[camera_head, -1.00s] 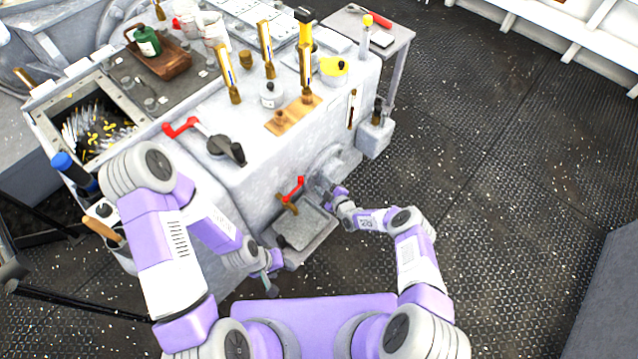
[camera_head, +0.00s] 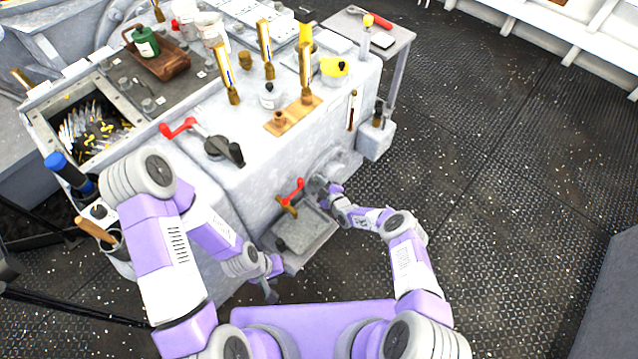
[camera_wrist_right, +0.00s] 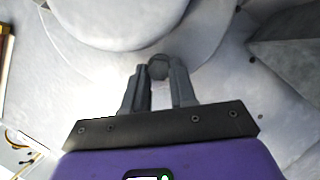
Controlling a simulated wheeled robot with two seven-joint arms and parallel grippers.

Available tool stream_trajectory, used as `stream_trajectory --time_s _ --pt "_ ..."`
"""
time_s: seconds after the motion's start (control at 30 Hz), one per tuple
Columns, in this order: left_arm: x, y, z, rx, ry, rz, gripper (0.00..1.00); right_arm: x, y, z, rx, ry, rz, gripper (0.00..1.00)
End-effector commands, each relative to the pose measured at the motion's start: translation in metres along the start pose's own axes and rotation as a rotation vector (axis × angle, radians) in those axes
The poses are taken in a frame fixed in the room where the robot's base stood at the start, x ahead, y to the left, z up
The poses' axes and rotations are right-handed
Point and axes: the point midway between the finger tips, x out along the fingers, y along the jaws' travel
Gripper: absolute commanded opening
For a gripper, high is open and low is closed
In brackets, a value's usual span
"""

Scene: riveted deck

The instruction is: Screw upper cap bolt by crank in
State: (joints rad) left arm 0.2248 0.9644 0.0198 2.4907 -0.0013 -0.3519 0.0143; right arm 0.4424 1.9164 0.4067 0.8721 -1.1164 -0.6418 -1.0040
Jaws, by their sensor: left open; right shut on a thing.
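My right gripper (camera_head: 318,186) is at the round grey fitting low on the front of the grey machine (camera_head: 215,178). In the right wrist view its fingers (camera_wrist_right: 159,88) are shut on a small round dark bolt head (camera_wrist_right: 158,66), close against a pale curved metal housing (camera_wrist_right: 115,20). I cannot tell how deep the bolt sits. My left gripper (camera_head: 270,288) is open and empty, low in front of the machine and apart from it.
A red-handled brass valve (camera_head: 291,192) sticks out left of my right gripper, above a grey tray (camera_head: 324,238). A side table (camera_head: 400,38) is behind. The deck at right is clear.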

Motion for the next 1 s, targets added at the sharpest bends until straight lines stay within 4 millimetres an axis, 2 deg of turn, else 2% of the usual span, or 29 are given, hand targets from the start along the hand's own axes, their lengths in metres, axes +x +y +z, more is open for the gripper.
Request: stream_trajectory --time_s 0.2,0.7,1.0 --pt "0.0000 0.0000 0.0000 0.000 0.000 0.000 0.52 0.0003 0.0015 -0.0005 0.034 0.003 -0.016 0.00" --pt "0.0000 0.0000 0.0000 0.000 0.000 0.000 0.52 0.0005 0.0044 0.0005 0.328 0.002 -0.139 0.00" --pt "0.0000 0.0000 0.0000 0.000 0.000 0.000 0.52 0.0005 0.0054 0.0011 0.445 0.001 -0.185 0.00"
